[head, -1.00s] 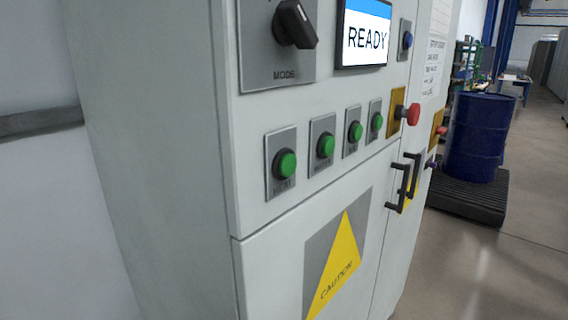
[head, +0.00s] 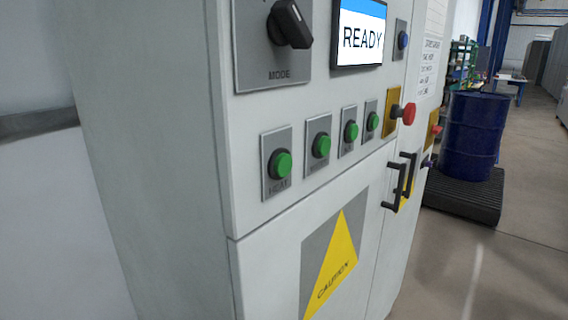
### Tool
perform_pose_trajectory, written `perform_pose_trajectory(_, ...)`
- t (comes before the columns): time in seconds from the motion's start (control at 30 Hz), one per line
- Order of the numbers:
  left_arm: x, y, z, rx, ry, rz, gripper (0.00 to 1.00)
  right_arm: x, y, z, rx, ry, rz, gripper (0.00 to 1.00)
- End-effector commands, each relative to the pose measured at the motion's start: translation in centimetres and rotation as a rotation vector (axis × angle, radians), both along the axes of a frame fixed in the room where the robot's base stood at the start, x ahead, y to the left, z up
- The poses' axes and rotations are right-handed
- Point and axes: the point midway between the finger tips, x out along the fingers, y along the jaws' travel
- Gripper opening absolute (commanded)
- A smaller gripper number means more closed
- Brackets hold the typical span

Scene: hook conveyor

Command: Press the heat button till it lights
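The heat button (head: 281,164) is a round green push button on a grey plate marked HEAT. It is the leftmost in a row of green buttons on the front of a pale grey control cabinet (head: 265,222). It looks plain green, with no clear glow. The screen (head: 361,38) above reads READY. Neither of my grippers is in the head view, and nothing touches the button.
A black mode knob (head: 290,24) sits above the button. Other green buttons (head: 321,146) and a red mushroom button (head: 407,113) are to the right. Black handles (head: 399,182) stick out lower down. A blue drum (head: 474,135) stands on a dark pallet (head: 462,197) at right.

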Motion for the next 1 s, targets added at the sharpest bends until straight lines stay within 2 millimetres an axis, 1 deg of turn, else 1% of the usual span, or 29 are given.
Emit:
perform_pose_trajectory(0.03,0.02,0.01,0.02,0.0,-0.001,0.0,0.67,0.01,0.0,0.01,0.0,0.0,0.0,0.5)
perform_pose_trajectory(0.07,0.03,0.0,0.01,0.0,-0.001,0.0,0.64,0.0,0.0,0.0,0.0,0.0,0.0,0.5)
perform_pose_trajectory(0.63,0.05,0.02,0.03,0.0,-0.001,0.001,0.0,0.01,-0.01,0.01,0.0,0.0,0.0,0.5)
perform_pose_trajectory(1.0,0.04,0.03,0.01,0.0,-0.001,0.001,0.0,0.01,0.0,0.01,0.0,0.0,0.0,0.5)
